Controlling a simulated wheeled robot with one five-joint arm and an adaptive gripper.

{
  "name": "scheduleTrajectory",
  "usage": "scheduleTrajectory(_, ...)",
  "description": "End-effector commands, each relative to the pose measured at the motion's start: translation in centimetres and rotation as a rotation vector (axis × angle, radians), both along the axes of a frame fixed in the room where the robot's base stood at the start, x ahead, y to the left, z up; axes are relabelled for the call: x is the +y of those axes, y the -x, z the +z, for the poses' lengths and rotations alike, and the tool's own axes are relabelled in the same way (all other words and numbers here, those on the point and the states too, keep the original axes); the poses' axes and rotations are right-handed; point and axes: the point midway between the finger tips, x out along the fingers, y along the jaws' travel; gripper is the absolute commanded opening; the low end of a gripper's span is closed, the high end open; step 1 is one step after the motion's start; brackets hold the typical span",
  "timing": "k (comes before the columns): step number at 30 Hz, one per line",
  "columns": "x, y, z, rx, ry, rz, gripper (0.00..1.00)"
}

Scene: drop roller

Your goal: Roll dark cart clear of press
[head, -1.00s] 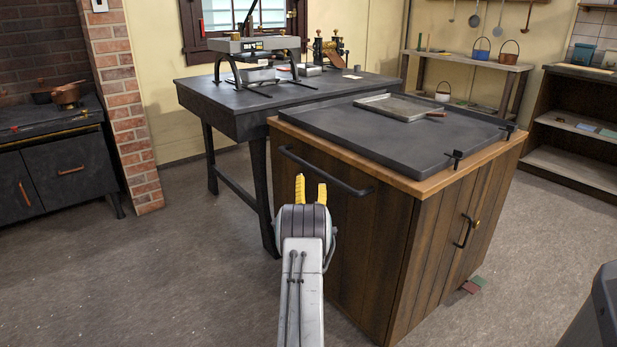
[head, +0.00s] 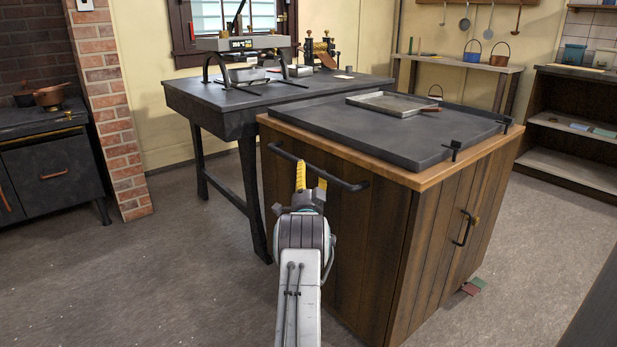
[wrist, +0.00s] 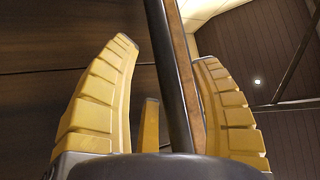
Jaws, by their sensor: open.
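The dark cart (head: 335,235) is a brown wooden cabinet with a light wood edge and a black tray top. A dark bar handle (head: 318,167) runs along its near left side. My gripper (head: 310,183) is open at this handle, with its yellow fingers beside the bar in the head view. In the wrist view the dark bar (wrist: 172,75) passes between the two outer yellow fingers of my gripper (wrist: 165,95), nearer the right one. The press (head: 245,55) stands on a dark table (head: 215,105) behind the cart. The cart's far left corner overlaps the table's edge in the picture.
A metal tray (head: 385,104) lies on the cart top. Small red and green pedals (head: 473,286) show at the cart's base. A brick pillar (head: 112,120) and dark stove (head: 50,170) stand at left. Shelves (head: 570,130) stand at right. Floor is open at left and front right.

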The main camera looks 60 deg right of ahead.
Motion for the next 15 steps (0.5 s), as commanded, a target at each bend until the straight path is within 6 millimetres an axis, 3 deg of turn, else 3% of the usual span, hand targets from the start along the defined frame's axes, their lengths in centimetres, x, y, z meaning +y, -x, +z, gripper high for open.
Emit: scheduleTrajectory(15, -2.1, -1.2, 1.1, 0.001, 0.000, 0.001, 0.58)
